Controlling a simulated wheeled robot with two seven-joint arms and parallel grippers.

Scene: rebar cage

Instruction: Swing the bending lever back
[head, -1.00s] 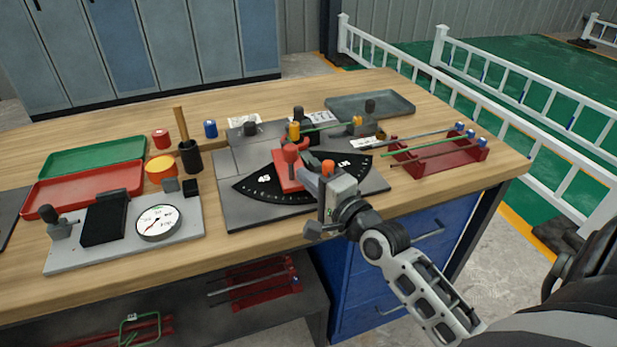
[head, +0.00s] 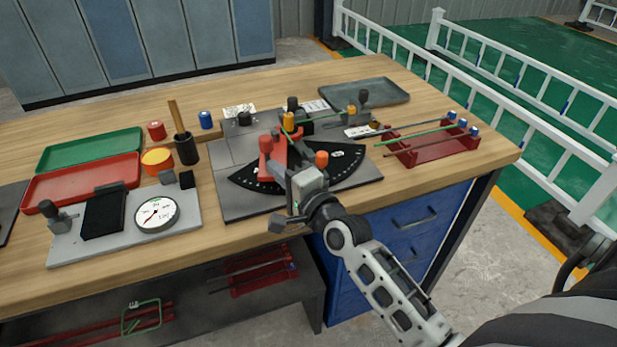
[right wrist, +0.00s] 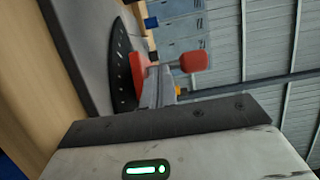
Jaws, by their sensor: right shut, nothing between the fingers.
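The bending lever (head: 273,165) is a red arm with an upright red knob (head: 265,144) on the bending plate (head: 228,205). It lies over a black angle scale (head: 345,160) with white marks, towards the scale's left part. My right gripper (head: 281,168) is shut and empty, close against the right side of the lever; whether it touches is hard to tell. In the right wrist view the fingers (right wrist: 157,88) are together beside the red lever (right wrist: 140,75) and its red knob (right wrist: 194,62). My left gripper is not in view.
An orange knob (head: 321,159) stands on the plate right of my gripper. A red rod rack (head: 440,151) is at right. A dial gauge (head: 156,215) is at left.

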